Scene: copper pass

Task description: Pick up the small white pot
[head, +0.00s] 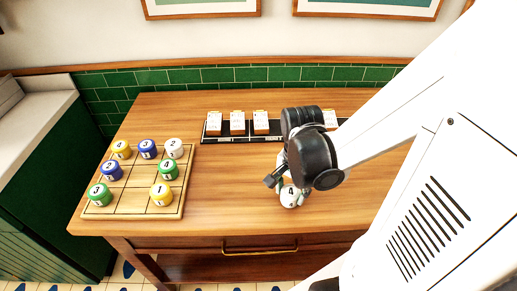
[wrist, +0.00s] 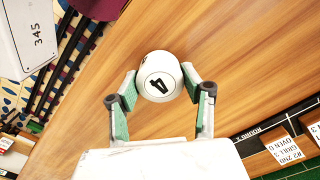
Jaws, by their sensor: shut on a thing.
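A small white pot (head: 289,196) with a black 4 on its top is at my gripper, over the middle of the wooden table. In the wrist view the same white pot (wrist: 160,76) sits between the two green-padded fingers of my gripper (wrist: 160,82). The fingers are shut on its sides. In the head view my gripper (head: 287,188) is partly hidden by my own wrist. I cannot tell whether the pot touches the table or hangs just above it. Another white pot (head: 174,148), marked 2, stands at the far right corner of the grid board.
The wooden grid board (head: 131,204) at the left holds several yellow, blue and green numbered pots. A black rack (head: 212,136) with white cards stands at the back by the green tiles. The table (head: 226,190) is clear between board and gripper.

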